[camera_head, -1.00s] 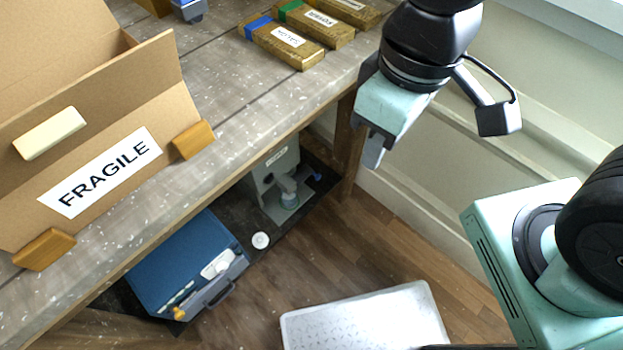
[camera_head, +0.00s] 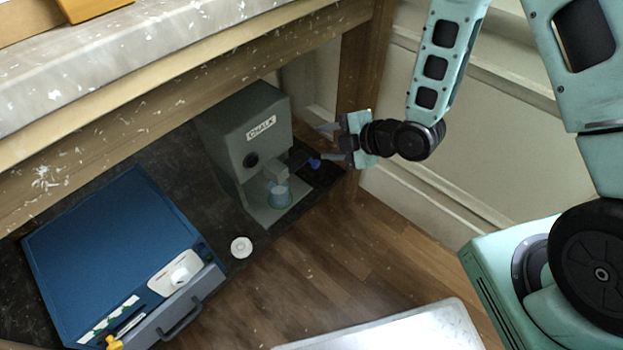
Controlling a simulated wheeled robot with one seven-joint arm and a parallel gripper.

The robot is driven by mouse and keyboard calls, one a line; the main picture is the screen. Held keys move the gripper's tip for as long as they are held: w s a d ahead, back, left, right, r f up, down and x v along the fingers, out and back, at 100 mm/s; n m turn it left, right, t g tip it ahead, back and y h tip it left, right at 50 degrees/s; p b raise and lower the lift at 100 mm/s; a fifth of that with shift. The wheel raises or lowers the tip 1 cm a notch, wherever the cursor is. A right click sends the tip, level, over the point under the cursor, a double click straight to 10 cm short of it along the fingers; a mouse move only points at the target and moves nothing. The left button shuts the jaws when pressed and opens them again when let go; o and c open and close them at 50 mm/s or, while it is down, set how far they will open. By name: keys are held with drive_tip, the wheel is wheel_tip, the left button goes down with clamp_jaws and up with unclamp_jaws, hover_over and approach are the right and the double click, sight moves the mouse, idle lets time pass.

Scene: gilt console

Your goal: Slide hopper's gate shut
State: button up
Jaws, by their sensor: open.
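The hopper (camera_head: 240,130) is a grey-green box labelled CHALK, standing upright on a dark mat on the shelf under the table. A spout juts from its front above a small clear cup (camera_head: 278,194) on its foot. A dark gate (camera_head: 299,159) sticks out to the right of the spout and ends in a blue knob (camera_head: 314,163). My gripper (camera_head: 328,142) is to the right of the hopper, pointing left, open, with its fingers close to the knob. I cannot tell whether a finger touches the knob.
A blue case (camera_head: 110,250) with a handle stands left of the hopper. A white round lid (camera_head: 241,247) lies between them. The wooden table edge (camera_head: 190,100) overhangs the hopper, and a table leg (camera_head: 362,80) stands behind my gripper. A white tray (camera_head: 400,335) is in front.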

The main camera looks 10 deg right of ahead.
drive_tip(key=s+d+f+n+t+y+b, duration=0.1)
drive_tip(key=d+f+n+t+y+b, duration=0.2)
drive_tip(key=f+b, duration=0.75)
drive_tip(key=t+h+b, duration=0.1)
drive_tip(key=t+b, duration=0.1)
drive_tip(key=t, duration=0.2)
approach(318, 166)
drive_tip(key=b+x, duration=0.5)
drive_tip(key=x, duration=0.6)
drive_tip(key=shift+a, duration=0.1)
drive_tip(key=shift+w+a+r, duration=0.1)
drive_tip(key=shift+w+a, duration=0.3)
drive_tip(key=shift+w, duration=0.2)
